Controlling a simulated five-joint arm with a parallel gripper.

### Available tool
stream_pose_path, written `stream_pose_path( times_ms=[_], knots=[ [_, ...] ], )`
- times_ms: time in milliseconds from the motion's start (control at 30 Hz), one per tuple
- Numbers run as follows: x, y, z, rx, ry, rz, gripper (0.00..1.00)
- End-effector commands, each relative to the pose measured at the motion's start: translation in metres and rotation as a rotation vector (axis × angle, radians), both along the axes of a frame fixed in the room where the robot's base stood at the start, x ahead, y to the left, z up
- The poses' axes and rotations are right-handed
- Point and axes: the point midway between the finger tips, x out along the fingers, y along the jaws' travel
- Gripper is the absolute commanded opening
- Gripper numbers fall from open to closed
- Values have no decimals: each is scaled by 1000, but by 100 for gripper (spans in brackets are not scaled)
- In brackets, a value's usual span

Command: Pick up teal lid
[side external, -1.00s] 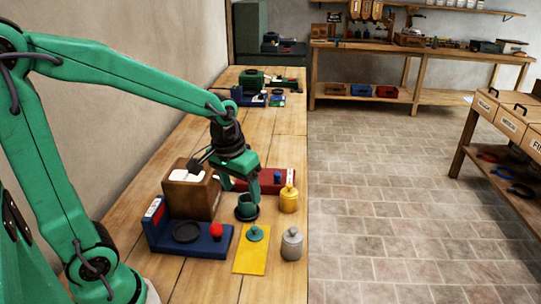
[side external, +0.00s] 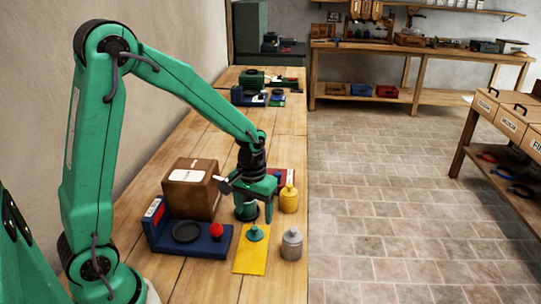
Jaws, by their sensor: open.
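The teal lid (side external: 254,234), with a small knob on top, lies on a yellow mat (side external: 250,259) near the front of the bench. My gripper (side external: 257,211) is open and points down, just behind the lid in this view. It is close to a teal jar (side external: 245,211) on a dark round base, which its fingers partly cover. I cannot tell whether the fingers touch the jar. The lid is fully visible and nothing grips it.
A yellow jar (side external: 289,199) stands right of my gripper and a grey jar (side external: 292,244) right of the mat. To the left are a brown box (side external: 191,188) and a blue fixture (side external: 205,246) with a red knob. A red block (side external: 286,177) lies behind.

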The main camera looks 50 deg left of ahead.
Motion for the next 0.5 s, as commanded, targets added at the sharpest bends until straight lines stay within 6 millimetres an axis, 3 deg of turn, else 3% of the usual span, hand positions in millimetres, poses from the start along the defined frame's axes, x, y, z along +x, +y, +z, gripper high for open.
stream_pose_path(
  times_ms=[167, 500],
  knots=[
    [0, 0, -14, 0, 2, 0, 69],
    [0, 1, -21, 0, 2, 0, 69]
  ],
)
